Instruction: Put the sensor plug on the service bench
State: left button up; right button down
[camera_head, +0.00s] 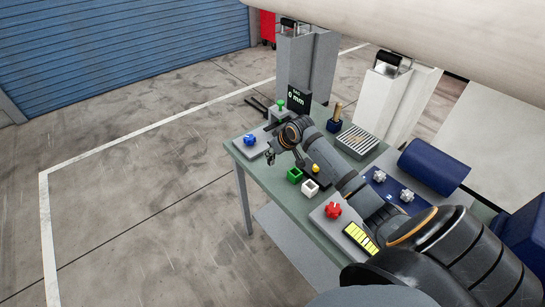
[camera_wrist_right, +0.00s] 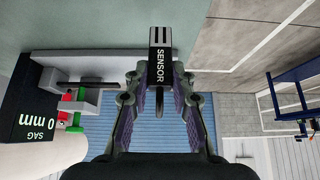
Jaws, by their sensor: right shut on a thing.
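The sensor plug (camera_wrist_right: 160,62) is a black block with white "SENSOR" lettering and white stripes at one end. In the right wrist view my right gripper (camera_wrist_right: 160,85) is shut on it, with a finger on each side. In the head view the right gripper (camera_head: 270,153) is low over the left edge of the green-topped service bench (camera_head: 285,212), near the plate with the blue knob. The plug is too small to make out there, and I cannot tell whether it touches the bench. My left gripper is not in view.
A blue knob (camera_head: 249,139), the "SAG 0 mm" display (camera_head: 299,100), a green cube (camera_head: 295,175), a white cube (camera_head: 310,188), a red knob (camera_head: 333,210) and a slatted grey tray (camera_head: 357,141) occupy the bench. A bare strip runs along its front left edge.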

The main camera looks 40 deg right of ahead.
aim_at(273, 157)
jog(key=shift+w+d+f, duration=0.1)
jog(key=shift+w+f, duration=0.15)
jog(key=shift+f, duration=0.05)
notch_tip(273, 157, down, 2)
jog(key=shift+f+p, duration=0.2)
jog(key=shift+p, duration=0.7)
jog(key=shift+f, duration=0.35)
jog(key=shift+f, duration=0.15)
jog(key=c, duration=1.1)
grip_release()
jog(key=shift+c, duration=0.2)
